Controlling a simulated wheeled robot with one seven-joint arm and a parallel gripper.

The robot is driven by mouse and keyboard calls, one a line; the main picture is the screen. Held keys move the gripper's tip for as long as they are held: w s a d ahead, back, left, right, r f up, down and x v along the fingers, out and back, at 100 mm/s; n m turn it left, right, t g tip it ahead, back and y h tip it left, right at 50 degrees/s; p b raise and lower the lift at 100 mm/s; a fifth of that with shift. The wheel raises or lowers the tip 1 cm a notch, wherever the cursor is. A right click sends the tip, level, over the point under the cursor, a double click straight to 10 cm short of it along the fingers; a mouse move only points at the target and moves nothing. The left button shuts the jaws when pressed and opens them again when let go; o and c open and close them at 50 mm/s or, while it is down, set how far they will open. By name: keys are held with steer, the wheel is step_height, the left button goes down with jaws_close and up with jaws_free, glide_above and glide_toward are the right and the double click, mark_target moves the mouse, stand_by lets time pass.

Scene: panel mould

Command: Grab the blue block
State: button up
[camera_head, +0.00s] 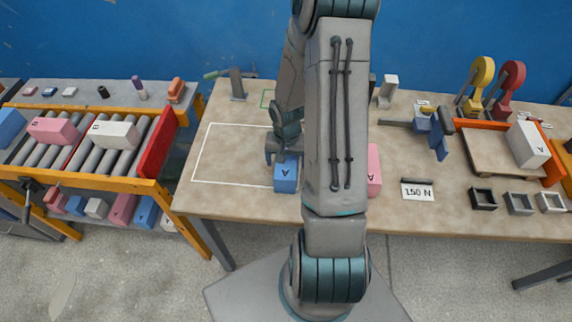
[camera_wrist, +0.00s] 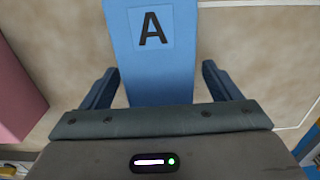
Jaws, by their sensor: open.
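A blue block (camera_head: 285,177) marked with a letter A stands on the table near its front edge, at the right end of a white outlined rectangle. My gripper (camera_head: 283,156) is right at it, reaching down from above. In the wrist view the blue block (camera_wrist: 152,60) lies between the two dark blue fingers of my gripper (camera_wrist: 160,88). The fingers are open, with a gap visible on each side of the block. The block's lower part is hidden in the wrist view by the gripper body.
A pink block (camera_head: 374,170) stands to the right, partly behind my arm; a pink side shows in the wrist view (camera_wrist: 15,90). A "150 N" card (camera_head: 417,191) lies further right. A roller conveyor (camera_head: 85,145) with several blocks is left. The white rectangle (camera_head: 235,155) is mostly empty.

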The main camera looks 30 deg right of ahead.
steer(key=c, duration=1.5)
steer(key=shift+r, duration=0.1)
